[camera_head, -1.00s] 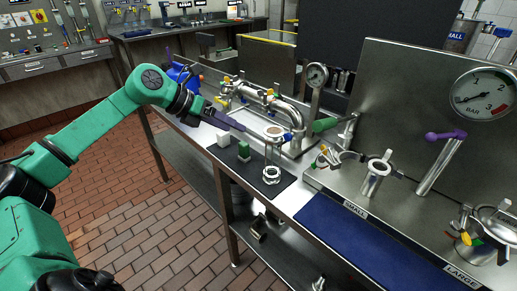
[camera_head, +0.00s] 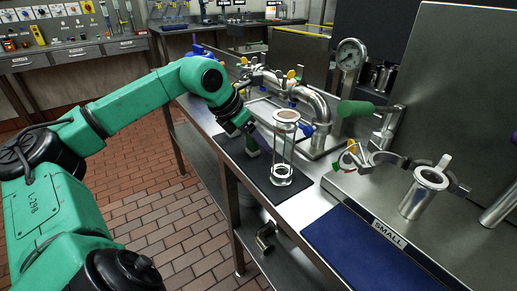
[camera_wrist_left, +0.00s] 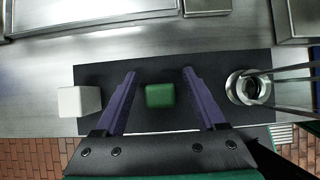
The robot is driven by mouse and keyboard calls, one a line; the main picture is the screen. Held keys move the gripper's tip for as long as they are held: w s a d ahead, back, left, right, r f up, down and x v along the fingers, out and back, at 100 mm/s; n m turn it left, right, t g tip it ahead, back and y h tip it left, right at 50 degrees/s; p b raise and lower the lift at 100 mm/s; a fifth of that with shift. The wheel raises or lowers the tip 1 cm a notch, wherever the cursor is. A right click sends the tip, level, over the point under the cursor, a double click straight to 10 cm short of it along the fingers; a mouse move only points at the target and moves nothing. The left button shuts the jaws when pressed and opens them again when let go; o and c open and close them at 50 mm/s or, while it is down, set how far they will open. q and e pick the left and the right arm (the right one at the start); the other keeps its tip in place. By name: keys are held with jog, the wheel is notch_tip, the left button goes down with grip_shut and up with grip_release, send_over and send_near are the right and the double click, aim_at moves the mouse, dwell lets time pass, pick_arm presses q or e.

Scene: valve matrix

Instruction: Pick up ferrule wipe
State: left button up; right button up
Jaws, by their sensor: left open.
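A small green block (camera_head: 252,149) stands on a black mat (camera_head: 268,184) on the steel bench. In the left wrist view the green block (camera_wrist_left: 160,96) lies between the two purple fingers of my left gripper (camera_wrist_left: 160,73), with gaps on both sides. A white block (camera_wrist_left: 79,101) sits at the mat's left edge, outside the left finger. No label shows which block is the ferrule wipe. My left gripper (camera_head: 257,137) is open, low over the mat, and partly covers the green block in the head view. My right gripper is not in view.
A glass cylinder with metal rings (camera_head: 283,150) stands on the mat just right of the gripper. Steel piping (camera_head: 300,98) with valves is behind. A blue mat (camera_head: 355,243) and the SMALL fixture (camera_head: 422,192) are to the right.

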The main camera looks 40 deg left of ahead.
pick_arm(q)
jog(key=shift+w+f, duration=0.45)
jog(key=shift+s+r, duration=0.1)
jog(key=shift+s+d, duration=0.1)
jog(key=shift+s, duration=0.05)
jog(key=shift+c, duration=0.9)
grip_shut()
jog(key=shift+r, duration=0.15)
